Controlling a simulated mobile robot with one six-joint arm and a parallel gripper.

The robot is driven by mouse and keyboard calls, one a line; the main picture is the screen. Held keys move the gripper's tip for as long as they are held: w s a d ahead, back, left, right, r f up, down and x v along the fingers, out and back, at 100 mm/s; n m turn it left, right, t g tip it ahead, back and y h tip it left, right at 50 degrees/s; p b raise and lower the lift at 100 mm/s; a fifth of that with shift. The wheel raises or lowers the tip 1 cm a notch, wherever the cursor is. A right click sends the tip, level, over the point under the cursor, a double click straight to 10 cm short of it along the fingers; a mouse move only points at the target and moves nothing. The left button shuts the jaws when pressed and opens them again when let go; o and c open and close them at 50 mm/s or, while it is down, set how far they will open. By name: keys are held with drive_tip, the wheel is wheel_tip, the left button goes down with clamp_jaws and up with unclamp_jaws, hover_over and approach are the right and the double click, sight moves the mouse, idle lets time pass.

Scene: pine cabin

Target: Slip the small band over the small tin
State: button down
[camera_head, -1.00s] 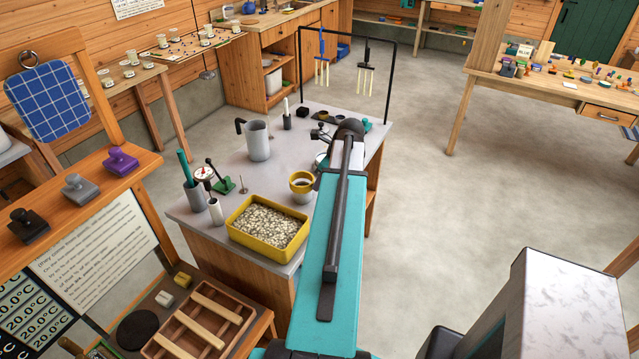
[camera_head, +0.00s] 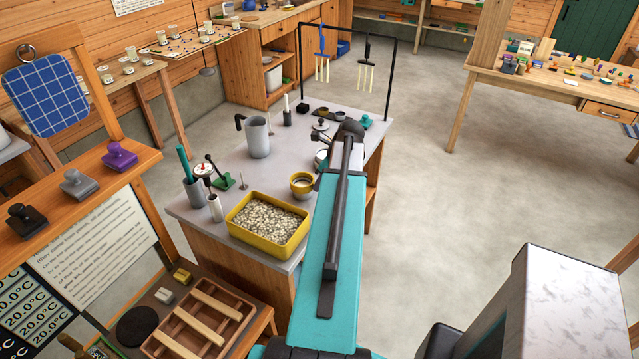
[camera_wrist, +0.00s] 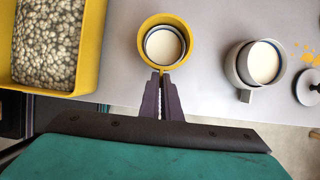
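The small band is a yellow ring (camera_wrist: 143,47) near the top middle of the wrist view; it also shows in the head view (camera_head: 302,191). The small tin (camera_wrist: 163,45), grey-rimmed with a pale inside, stands within the ring, which surrounds it with an uneven gap. In the head view the band sits low around the tin, close to the bench top. My gripper (camera_wrist: 161,74) has its dark fingers close together at the band's near edge, pinching its wall. The band's underside is hidden, so I cannot tell whether it touches the bench.
A yellow tray of pebbles (camera_head: 268,247) stands left of the band. A tall grey jug (camera_head: 257,138) stands farther back. The grey bench top (camera_wrist: 205,75) is clear between band and cup.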

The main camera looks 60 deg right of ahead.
drive_tip(key=shift+f+b, duration=0.4)
drive_tip(key=shift+f, duration=0.75)
drive_tip(key=c, duration=1.6)
unclamp_jaws()
drive_tip(key=shift+r, duration=0.1)
drive_tip(key=shift+r+p, duration=3.05)
drive_tip(key=shift+r, duration=0.95)
drive_tip(key=shift+f, duration=0.1)
